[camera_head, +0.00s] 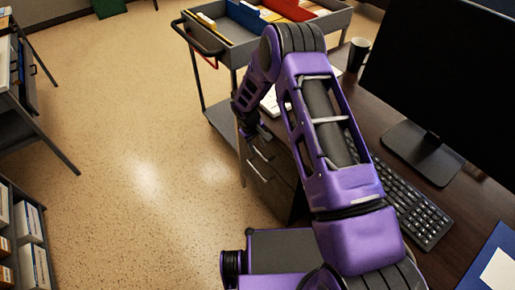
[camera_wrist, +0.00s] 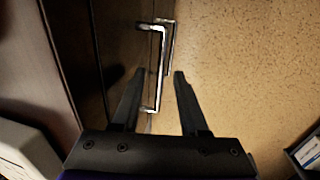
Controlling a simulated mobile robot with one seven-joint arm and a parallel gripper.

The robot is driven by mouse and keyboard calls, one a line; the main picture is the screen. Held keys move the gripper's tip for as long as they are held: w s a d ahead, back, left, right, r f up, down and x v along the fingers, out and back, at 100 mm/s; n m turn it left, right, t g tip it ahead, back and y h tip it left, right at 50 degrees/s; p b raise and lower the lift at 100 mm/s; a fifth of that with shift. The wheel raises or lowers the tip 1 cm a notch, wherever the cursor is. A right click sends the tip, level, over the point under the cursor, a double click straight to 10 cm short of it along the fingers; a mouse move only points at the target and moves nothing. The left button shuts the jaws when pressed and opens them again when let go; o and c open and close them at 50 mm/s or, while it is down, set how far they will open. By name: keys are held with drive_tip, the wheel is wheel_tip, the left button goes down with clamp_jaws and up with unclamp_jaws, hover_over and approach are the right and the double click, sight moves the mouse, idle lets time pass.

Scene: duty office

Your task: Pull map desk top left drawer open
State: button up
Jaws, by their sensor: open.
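The map desk (camera_head: 455,185) has a dark wood top and a stack of drawers at its left end. The upper drawer front (camera_head: 272,157) shows just below my gripper (camera_head: 257,131) in the head view. In the wrist view a bright metal bar handle (camera_wrist: 160,75) stands out from the dark drawer front (camera_wrist: 122,35), and a second handle (camera_wrist: 171,45) shows partly behind it. The drawers look shut.
A grey cart (camera_head: 230,38) with folders stands behind the desk's left end. A keyboard (camera_head: 410,205), a monitor (camera_head: 440,80) and a dark cup (camera_head: 357,53) are on the desk. Speckled floor (camera_head: 150,130) left of the drawers is clear. Shelving stands at far left.

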drive_tip(key=shift+d+f, duration=0.1)
drive_tip(key=shift+f, duration=0.55)
clamp_jaws()
idle(1.0)
